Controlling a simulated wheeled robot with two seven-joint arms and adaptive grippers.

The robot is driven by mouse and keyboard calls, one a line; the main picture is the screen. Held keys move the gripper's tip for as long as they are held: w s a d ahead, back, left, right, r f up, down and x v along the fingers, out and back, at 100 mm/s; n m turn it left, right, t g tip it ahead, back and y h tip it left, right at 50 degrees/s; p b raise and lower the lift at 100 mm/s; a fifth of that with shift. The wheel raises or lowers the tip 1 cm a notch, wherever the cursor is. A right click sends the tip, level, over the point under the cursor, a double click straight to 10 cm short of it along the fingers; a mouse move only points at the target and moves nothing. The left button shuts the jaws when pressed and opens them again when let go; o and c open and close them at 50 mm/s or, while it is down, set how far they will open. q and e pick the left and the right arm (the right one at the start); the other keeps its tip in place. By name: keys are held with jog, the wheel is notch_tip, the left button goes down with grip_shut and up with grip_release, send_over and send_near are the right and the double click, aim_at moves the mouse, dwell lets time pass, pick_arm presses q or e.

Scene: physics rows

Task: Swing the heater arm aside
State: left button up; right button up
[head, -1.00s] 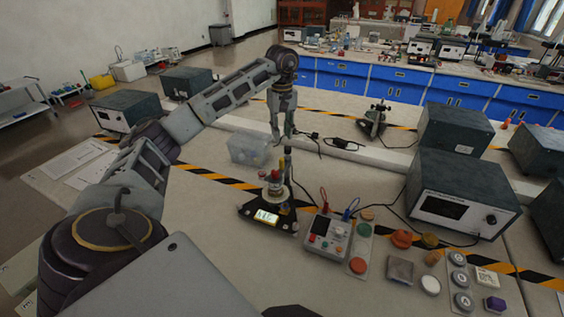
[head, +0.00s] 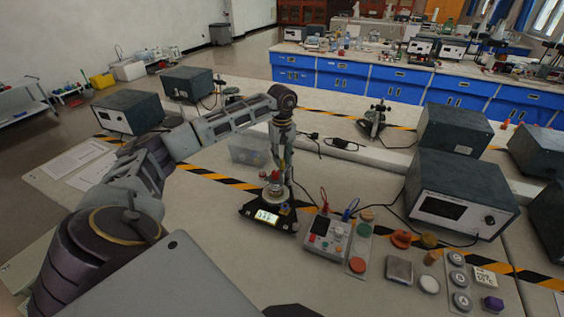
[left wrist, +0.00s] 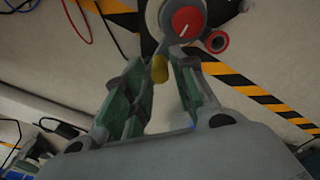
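A small stand device has a dark base (head: 248,211) with a lit display and a round, pale top carrying a red knob (head: 275,176). The red knob with a white mark also shows in the left wrist view (left wrist: 187,21). A yellow-olive peg (left wrist: 160,68), perhaps the heater arm's handle, sticks out beside it. My left gripper (head: 279,166) is low over the device and hides part of it. In the left wrist view, its fingers (left wrist: 158,80) are apart on either side of the peg, with gaps visible. The heater arm cannot be made out clearly. My right gripper is out of view.
A clear plastic box (head: 248,150) stands behind the device. A control box (head: 326,236) with red and blue leads stands to its right, beside several coloured pieces. A large dark instrument (head: 462,190) is farther right.

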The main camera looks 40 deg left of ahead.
pick_arm(q)
jog(key=shift+f, duration=1.3)
jog(key=shift+c, duration=0.2)
grip_shut()
